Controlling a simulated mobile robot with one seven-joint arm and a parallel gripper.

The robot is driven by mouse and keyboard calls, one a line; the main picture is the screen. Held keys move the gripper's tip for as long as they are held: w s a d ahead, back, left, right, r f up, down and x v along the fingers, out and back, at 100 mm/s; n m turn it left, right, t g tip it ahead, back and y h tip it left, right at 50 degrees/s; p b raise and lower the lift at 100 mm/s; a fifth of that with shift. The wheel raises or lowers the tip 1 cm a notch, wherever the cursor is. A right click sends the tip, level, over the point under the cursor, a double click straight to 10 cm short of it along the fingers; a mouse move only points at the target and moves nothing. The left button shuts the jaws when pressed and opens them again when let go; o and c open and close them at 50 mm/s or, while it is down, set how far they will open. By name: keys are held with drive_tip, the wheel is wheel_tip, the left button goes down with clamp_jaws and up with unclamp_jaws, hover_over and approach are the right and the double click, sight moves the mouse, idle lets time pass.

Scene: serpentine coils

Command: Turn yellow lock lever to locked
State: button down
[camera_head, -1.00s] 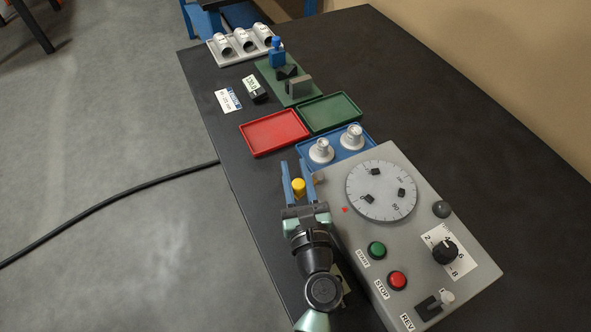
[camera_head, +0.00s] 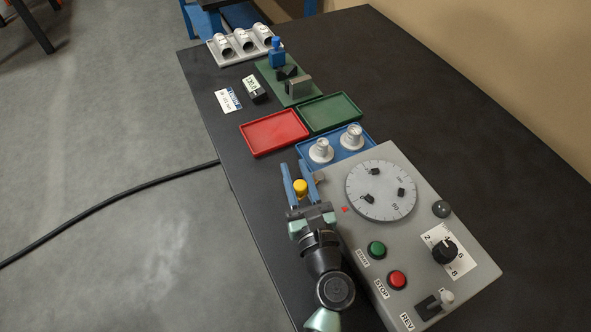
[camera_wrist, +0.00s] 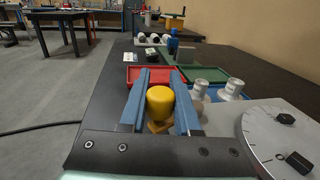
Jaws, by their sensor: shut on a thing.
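The yellow lock lever (camera_head: 300,187) shows as a rounded yellow knob at the left side of the grey machine box (camera_head: 330,205). My gripper (camera_head: 297,170) reaches over it from the front, with one blue finger on each side of the knob. In the wrist view the yellow knob (camera_wrist: 160,103) sits between the two blue fingers (camera_wrist: 160,78), close to their inner faces. The jaws are shut on it. The lever's shaft and pivot below the knob are mostly hidden by my gripper.
The box carries a graduated dial (camera_head: 381,191), a green button (camera_head: 376,249), a red button (camera_head: 397,280) and a black selector knob (camera_head: 445,252). Beyond the fingers lie a blue tray (camera_head: 337,158) with two metal pieces, a red tray (camera_head: 274,133) and a green tray (camera_head: 330,113).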

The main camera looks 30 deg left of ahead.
drive_tip(key=shift+s+d+n+g+y, duration=0.15)
drive_tip(key=shift+d+n+g+y, duration=0.05)
drive_tip(key=shift+n+g+y, duration=0.45)
drive_tip(key=shift+s+d+n+g+y, duration=0.15)
drive_tip(key=shift+n+g+y, duration=0.4)
drive_tip(key=shift+g+y, duration=0.15)
drive_tip(key=c, duration=0.6)
unclamp_jaws()
drive_tip(key=shift+d, duration=0.1)
drive_tip(key=v, duration=1.2)
drive_tip(key=shift+s+d+r+b, duration=0.1)
drive_tip(key=shift+s+d+b, duration=0.15)
drive_tip(key=shift+s+b, duration=0.05)
